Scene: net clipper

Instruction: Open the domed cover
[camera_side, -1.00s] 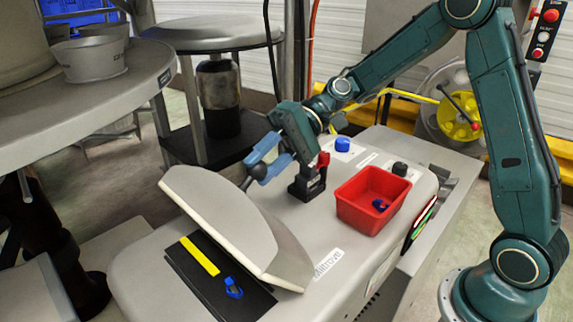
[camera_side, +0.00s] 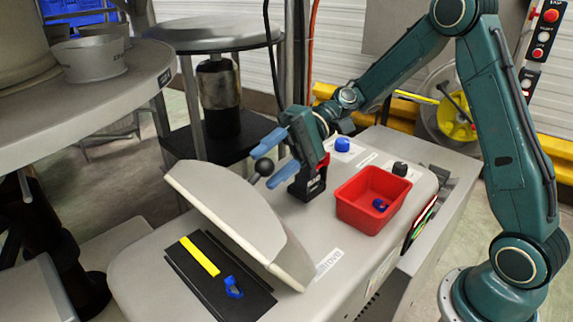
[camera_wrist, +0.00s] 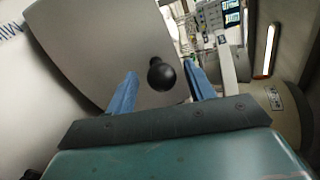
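The grey domed cover (camera_side: 235,215) stands tilted up on the machine top in the side view, its flat underside edge facing left and the bed beside it exposed. A black ball knob (camera_side: 263,167) sticks out from its far side. My gripper (camera_side: 268,165) is open, its blue fingers spread on either side of the knob. In the wrist view the knob (camera_wrist: 161,75) sits between the fingers (camera_wrist: 160,88), with gaps on both sides. The grey cover surface (camera_wrist: 95,50) fills the view behind it.
A red bin (camera_side: 355,215) holding a blue item, a blue knob (camera_side: 342,145) and a black knob (camera_side: 399,169) stand to the right.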

